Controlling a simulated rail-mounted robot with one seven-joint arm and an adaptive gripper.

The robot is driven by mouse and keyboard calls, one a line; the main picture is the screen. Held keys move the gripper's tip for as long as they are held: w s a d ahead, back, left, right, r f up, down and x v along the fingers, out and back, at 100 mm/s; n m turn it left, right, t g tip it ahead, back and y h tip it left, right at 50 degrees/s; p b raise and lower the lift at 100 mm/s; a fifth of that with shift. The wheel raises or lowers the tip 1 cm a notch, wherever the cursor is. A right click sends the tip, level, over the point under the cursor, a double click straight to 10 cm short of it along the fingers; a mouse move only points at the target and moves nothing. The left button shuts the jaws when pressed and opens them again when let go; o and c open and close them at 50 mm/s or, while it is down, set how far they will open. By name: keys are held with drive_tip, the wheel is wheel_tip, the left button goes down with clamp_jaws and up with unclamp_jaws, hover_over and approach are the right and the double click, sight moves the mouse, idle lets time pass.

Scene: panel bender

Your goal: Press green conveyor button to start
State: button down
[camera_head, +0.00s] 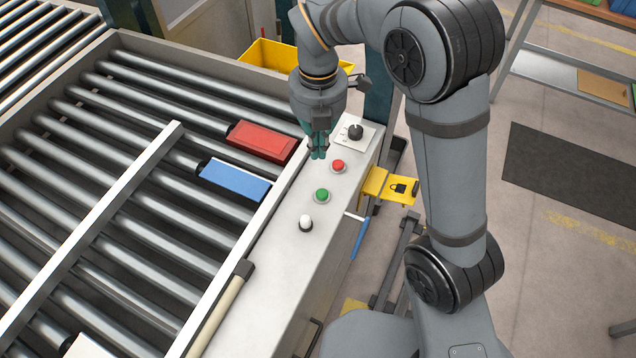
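The green conveyor button (321,195) is a round cap in a pale ring on the light grey control panel (290,262). A red button (338,166) sits just behind it, and a white button (306,222) sits in front of it. My gripper (318,155) points down over the panel, behind the green button and to the left of the red one. Its teal fingertips look close together, with no object seen between them. Its height above the panel is hard to judge. The green button is not covered.
A black rotary knob (355,131) stands behind the red button. The roller conveyor (150,190) lies left, carrying a red block (261,141) and a blue block (235,180). A yellow lockout bracket (388,186) juts out right. A yellow bin (268,55) stands behind.

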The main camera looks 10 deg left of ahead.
sight(318, 192)
drive_tip(key=shift+f, duration=0.1)
wheel_tip(318, 192, down, 14)
drive_tip(key=shift+r+p, duration=0.15)
drive_tip(key=shift+p, duration=0.85)
